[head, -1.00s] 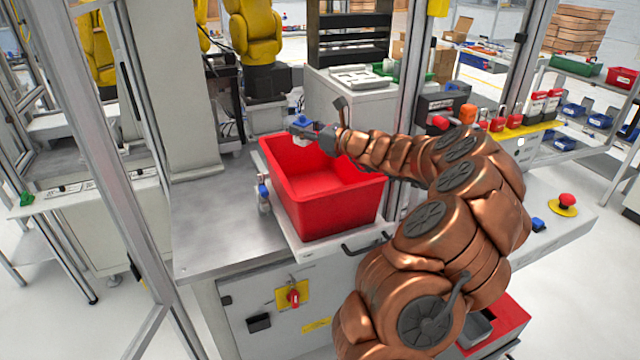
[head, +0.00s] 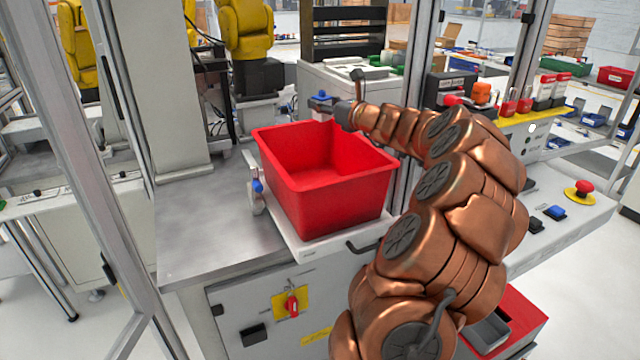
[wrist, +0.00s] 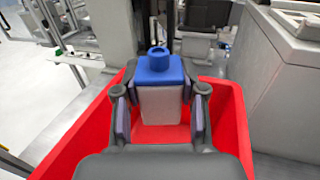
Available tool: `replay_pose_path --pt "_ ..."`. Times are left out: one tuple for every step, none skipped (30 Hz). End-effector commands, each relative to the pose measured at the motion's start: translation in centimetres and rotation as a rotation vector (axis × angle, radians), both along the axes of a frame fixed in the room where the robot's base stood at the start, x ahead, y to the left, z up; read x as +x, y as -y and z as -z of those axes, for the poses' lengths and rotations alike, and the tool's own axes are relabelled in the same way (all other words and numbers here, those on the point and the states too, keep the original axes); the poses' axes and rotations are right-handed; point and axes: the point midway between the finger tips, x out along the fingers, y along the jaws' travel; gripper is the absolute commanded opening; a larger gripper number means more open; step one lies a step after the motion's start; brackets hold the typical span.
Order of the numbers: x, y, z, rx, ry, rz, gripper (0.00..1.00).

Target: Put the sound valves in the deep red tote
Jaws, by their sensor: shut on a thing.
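The deep red tote (head: 335,205) stands on a white plate on the steel worktop. In the head view it looks empty inside, though its far right corner is hidden by my arm. My gripper (head: 332,106) is at the tote's far rim. It is shut on a valve with a blue cap and a whitish body (head: 320,97). In the wrist view the valve (wrist: 160,100) sits upright between both fingers (wrist: 160,115), with the red tote walls (wrist: 232,110) around and below it.
The steel worktop (head: 205,225) is clear to the left of the tote. A grey-white cabinet (head: 345,85) stands behind it. A metal post (head: 410,85) rises close behind my arm. A control panel with a red button (head: 584,187) is at right.

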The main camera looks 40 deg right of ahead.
Motion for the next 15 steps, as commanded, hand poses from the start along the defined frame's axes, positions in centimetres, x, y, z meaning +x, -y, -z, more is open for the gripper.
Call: replay_pose_path --pt "0.0 0.0 1.0 -0.001 0.0 0.0 0.03" --pt "0.0 0.0 1.3 0.0 0.0 0.0 0.03" --pt "0.0 0.0 1.7 0.0 0.0 0.0 0.03" --pt "0.0 0.0 2.0 0.0 0.0 0.0 0.03" --pt "0.0 0.0 2.3 0.0 0.0 0.0 0.03" --pt "0.0 0.0 2.7 0.0 0.0 0.0 0.03" --pt "0.0 0.0 3.0 0.0 0.0 -0.001 0.03" --pt "0.0 0.0 3.2 0.0 0.001 -0.001 0.03" --pt "0.1 -0.1 3.5 0.0 0.001 -0.002 0.03" --pt "0.1 -0.1 3.7 0.0 0.001 -0.002 0.03" --pt "0.1 -0.2 3.9 0.0 0.001 -0.003 0.03" --pt "0.1 -0.2 4.1 -0.001 0.0 -0.004 0.03" --pt "0.2 -0.2 4.1 -0.001 0.0 -0.004 0.03" --pt "0.2 -0.2 4.2 -0.001 0.0 -0.005 0.03" --pt "0.2 -0.3 4.3 0.0 0.001 -0.005 0.03"
